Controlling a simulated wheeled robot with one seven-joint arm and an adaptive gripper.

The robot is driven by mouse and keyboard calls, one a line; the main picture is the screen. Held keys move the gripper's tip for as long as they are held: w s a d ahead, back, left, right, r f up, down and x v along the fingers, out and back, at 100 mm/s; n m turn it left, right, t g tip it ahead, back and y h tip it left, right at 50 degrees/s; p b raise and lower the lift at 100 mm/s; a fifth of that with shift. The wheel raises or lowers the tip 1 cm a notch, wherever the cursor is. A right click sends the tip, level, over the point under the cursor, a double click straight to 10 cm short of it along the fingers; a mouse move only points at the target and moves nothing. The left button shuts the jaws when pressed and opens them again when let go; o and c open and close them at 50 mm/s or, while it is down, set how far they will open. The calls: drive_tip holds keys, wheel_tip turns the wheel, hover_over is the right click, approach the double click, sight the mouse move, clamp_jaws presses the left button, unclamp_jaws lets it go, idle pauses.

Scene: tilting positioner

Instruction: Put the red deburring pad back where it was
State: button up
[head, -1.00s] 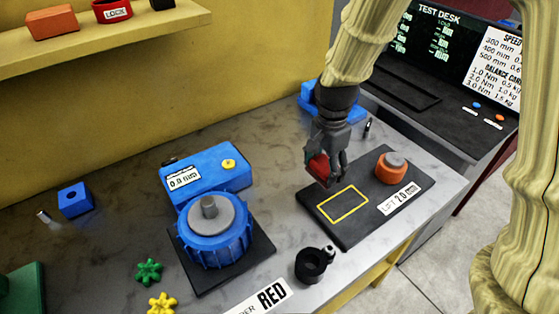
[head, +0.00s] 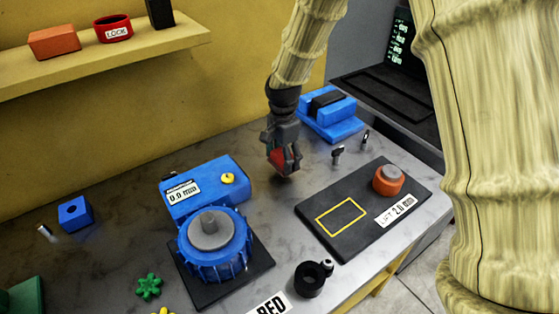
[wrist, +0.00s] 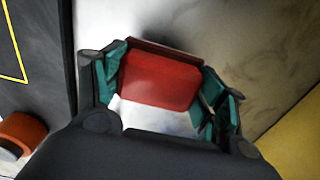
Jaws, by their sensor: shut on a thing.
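The red deburring pad (wrist: 160,80) is held between the two fingers of my gripper (wrist: 165,92) in the wrist view. In the head view the pad (head: 277,160) shows as a small red patch in my gripper (head: 284,160), low over the grey bench. I cannot tell whether the pad touches the bench. My gripper is left of the dark plate with a yellow rectangle outline (head: 341,216) and right of the blue box with a yellow knob (head: 205,185). The rectangle is empty.
An orange round piece (head: 388,180) sits on the dark plate. A blue block with a black top (head: 328,112) stands behind, near small dark parts (head: 338,155). A blue round fixture (head: 213,243) stands front left. A shelf (head: 110,55) holds an orange block (head: 54,42) and a red ring.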

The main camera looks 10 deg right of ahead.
sight(280, 164)
drive_tip(key=shift+w+a, duration=0.3)
drive_tip(key=shift+w, duration=0.25)
drive_tip(key=shift+f+p, duration=0.6)
drive_tip(key=shift+f, duration=1.2)
drive_tip(key=shift+f, duration=0.1)
drive_tip(key=o, duration=1.1)
wheel_tip(280, 164, up, 12)
drive_tip(key=shift+r+b, duration=0.15)
drive_tip(key=shift+b, duration=1.05)
